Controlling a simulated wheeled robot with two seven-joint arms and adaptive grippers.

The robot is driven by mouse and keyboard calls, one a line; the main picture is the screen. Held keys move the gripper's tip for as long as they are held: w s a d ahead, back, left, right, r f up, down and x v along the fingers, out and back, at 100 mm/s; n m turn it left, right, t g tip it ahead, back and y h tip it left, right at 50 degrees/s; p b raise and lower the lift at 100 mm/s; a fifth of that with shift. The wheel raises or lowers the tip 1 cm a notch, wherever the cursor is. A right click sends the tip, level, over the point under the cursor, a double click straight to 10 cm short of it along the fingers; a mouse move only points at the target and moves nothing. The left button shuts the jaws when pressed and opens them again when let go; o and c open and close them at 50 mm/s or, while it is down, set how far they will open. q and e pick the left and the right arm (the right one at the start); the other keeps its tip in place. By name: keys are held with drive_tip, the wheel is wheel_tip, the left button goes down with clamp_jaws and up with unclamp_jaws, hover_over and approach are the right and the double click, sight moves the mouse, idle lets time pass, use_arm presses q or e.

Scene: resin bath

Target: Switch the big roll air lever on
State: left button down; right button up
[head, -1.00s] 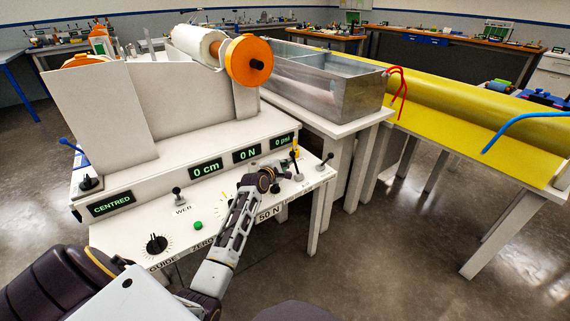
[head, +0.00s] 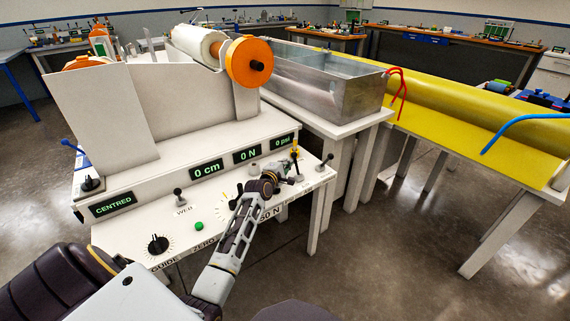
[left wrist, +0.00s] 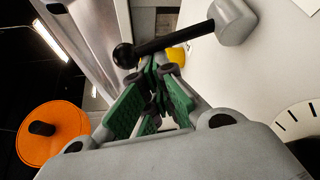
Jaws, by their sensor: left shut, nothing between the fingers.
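The white control panel (head: 130,232) has several small levers with black knobs. One lever (head: 326,160) stands at its right end; another (head: 297,172) stands just left of it, by my left gripper (head: 289,172). Their labels are too small to read, so I cannot tell which is the big roll air lever. In the left wrist view, a black lever (left wrist: 170,43) with a ball knob and grey base lies just beyond the shut green-padded fingers (left wrist: 155,88). I cannot tell whether they touch it. The pressure display (head: 282,142) reads 0 psi. My right gripper is out of view.
The web lever (head: 178,196), green button (head: 199,226) and guide dial (head: 157,244) are on the panel to the left. An orange-ended roll (head: 247,62) sits above. A metal bath (head: 345,93) and yellow table (head: 450,135) stand to the right.

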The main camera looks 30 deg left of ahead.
use_arm(q)
drive_tip(key=shift+s+d+r+m+t, duration=0.15)
drive_tip(key=shift+d+r+m+t, duration=0.1)
drive_tip(key=shift+d+m, duration=0.15)
drive_tip(key=shift+s+d+r+m+t, duration=0.15)
drive_tip(key=shift+d+m+t, duration=0.15)
drive_tip(key=shift+m, duration=0.2)
drive_tip(key=shift+s+d+r+m+t+y, duration=0.1)
drive_tip(key=shift+s+d+m+t+y, duration=0.15)
drive_tip(key=shift+d+m+t, duration=0.35)
drive_tip(key=shift+d+m, duration=0.15)
drive_tip(key=shift+m, duration=0.45)
drive_tip(key=shift+s+d+m+t+b, duration=0.2)
drive_tip(key=shift+d+m+t+b, duration=0.2)
drive_tip(key=shift+m, duration=0.2)
drive_tip(key=shift+s+d+m+t+b, duration=0.15)
drive_tip(key=shift+d+m+t+b, duration=0.1)
drive_tip(key=shift+d+m+b, duration=0.3)
drive_tip(key=shift+s+d+m+t+h+b, duration=0.2)
drive_tip(key=shift+d+m+t+h+b, duration=0.15)
drive_tip(key=shift+m, duration=0.45)
drive_tip(key=shift+s+d+m+t+h+b, duration=0.25)
drive_tip(key=shift+m+t, duration=0.2)
drive_tip(key=shift+m, duration=0.3)
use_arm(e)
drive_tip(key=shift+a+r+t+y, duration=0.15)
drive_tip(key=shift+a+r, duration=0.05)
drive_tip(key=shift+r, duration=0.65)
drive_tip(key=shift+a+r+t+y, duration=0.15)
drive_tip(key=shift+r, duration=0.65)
